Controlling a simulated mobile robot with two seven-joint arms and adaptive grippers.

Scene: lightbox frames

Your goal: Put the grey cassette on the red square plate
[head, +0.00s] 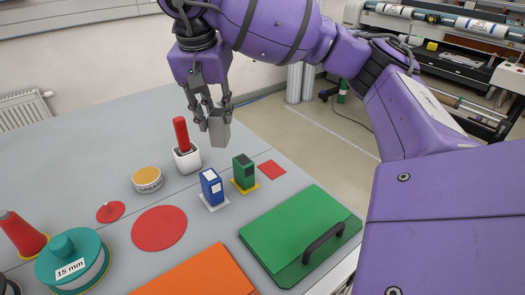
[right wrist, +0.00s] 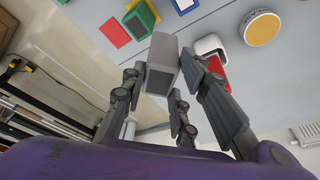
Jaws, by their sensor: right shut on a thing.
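The grey cassette (head: 219,131) is held in the air by my right gripper (head: 212,112), whose fingers are shut on its upper part. In the right wrist view the cassette (right wrist: 161,66) sits between the fingertips of the gripper (right wrist: 170,85). The red square plate (head: 271,170) lies flat and bare on the grey table, below and to the right of the cassette in the head view. It also shows in the right wrist view (right wrist: 112,32), left of the cassette. My left gripper is not in view.
A green cassette (head: 243,172) stands on a yellow plate beside the red square. A blue cassette (head: 211,187) stands on a white plate. A white holder (head: 187,160) with a red handle, a round tin (head: 147,180) and a green case (head: 300,230) are nearby.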

